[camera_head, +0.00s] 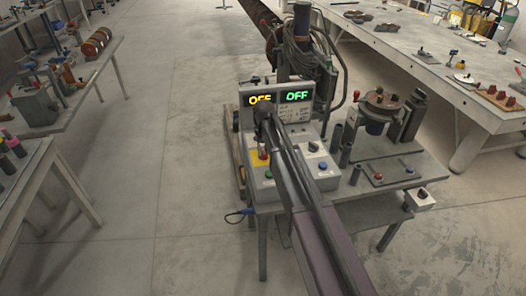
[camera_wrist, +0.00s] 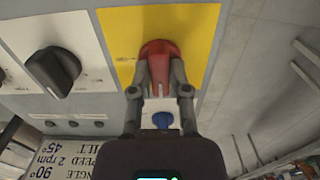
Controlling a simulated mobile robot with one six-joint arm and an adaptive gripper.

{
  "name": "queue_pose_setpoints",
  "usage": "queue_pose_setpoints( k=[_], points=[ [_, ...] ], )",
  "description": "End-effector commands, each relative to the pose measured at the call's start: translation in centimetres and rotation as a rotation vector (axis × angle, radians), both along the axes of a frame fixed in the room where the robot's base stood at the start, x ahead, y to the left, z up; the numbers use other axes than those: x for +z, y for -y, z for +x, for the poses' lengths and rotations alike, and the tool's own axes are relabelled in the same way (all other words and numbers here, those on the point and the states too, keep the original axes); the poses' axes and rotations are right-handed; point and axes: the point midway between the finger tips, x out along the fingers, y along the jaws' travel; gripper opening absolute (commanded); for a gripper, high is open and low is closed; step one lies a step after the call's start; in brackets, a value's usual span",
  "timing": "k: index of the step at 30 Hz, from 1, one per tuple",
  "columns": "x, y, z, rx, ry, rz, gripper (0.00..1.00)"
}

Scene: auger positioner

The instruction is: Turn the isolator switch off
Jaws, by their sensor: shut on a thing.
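The isolator switch is a red rotary knob (camera_wrist: 158,50) on a yellow plate (camera_wrist: 120,35). In the wrist view my gripper (camera_wrist: 160,88) has its two fingers closed on either side of the knob's grip, which lies roughly upright in the picture. The fingers hide part of the knob's sides. In the head view the yellow plate (camera_head: 258,159) is on the left of the control box, and my arm reaches over the box to it.
A black knob (camera_wrist: 52,70) on a white plate is left of the switch, and a blue button (camera_wrist: 162,120) is just below my fingers. In the head view another blue button (camera_head: 323,165) is on the box's right part. A hand-wheel fixture (camera_head: 382,101) stands on the bench at right.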

Motion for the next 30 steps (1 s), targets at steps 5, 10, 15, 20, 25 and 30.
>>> queue_pose_setpoints(
  k=[5,10,15,20,25,30],
  points=[
    [-0.03,0.02,-0.12,0.005,-0.002,-0.001,0.0],
    [-0.03,0.01,-0.12,0.004,-0.002,0.0,0.29],
    [-0.02,-0.01,-0.09,0.003,-0.002,-0.001,0.57],
    [-0.01,0.0,-0.05,0.002,-0.001,0.0,0.57],
    [-0.01,-0.01,-0.03,0.0,-0.001,0.0,0.57],
    [-0.01,-0.01,-0.02,-0.021,0.0,0.0,0.57]
  ],
)
